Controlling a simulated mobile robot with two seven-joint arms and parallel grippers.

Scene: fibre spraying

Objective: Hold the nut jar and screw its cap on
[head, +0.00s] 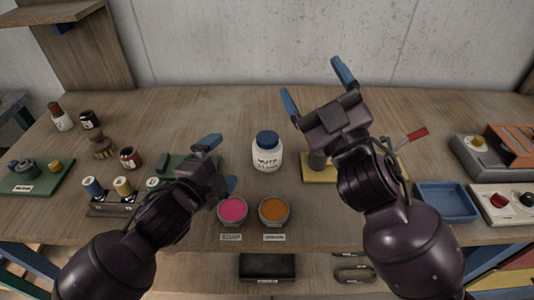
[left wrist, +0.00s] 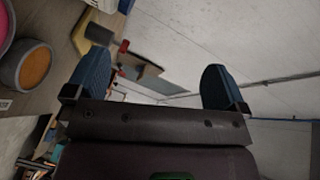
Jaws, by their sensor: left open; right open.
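The white nut jar (head: 267,158) stands upright near the middle of the bench in the head view, with its label facing me. The blue cap (head: 267,138) sits on top of it; I cannot tell how tightly. My left gripper (head: 219,164) is open and empty to the left of the jar, apart from it. Its two blue fingers also show spread in the left wrist view (left wrist: 155,80), where I make out no jar. My right gripper (head: 316,87) is open and empty, raised to the right of the jar with its fingers pointing away toward the wall.
Bowls of pink (head: 232,209) and orange (head: 274,209) material stand in front of the jar. A yellow board (head: 318,174) lies partly under my right arm. A spool rack (head: 112,206) and bottles are at left; a blue tray (head: 446,202) is at right. Bench behind the jar is clear.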

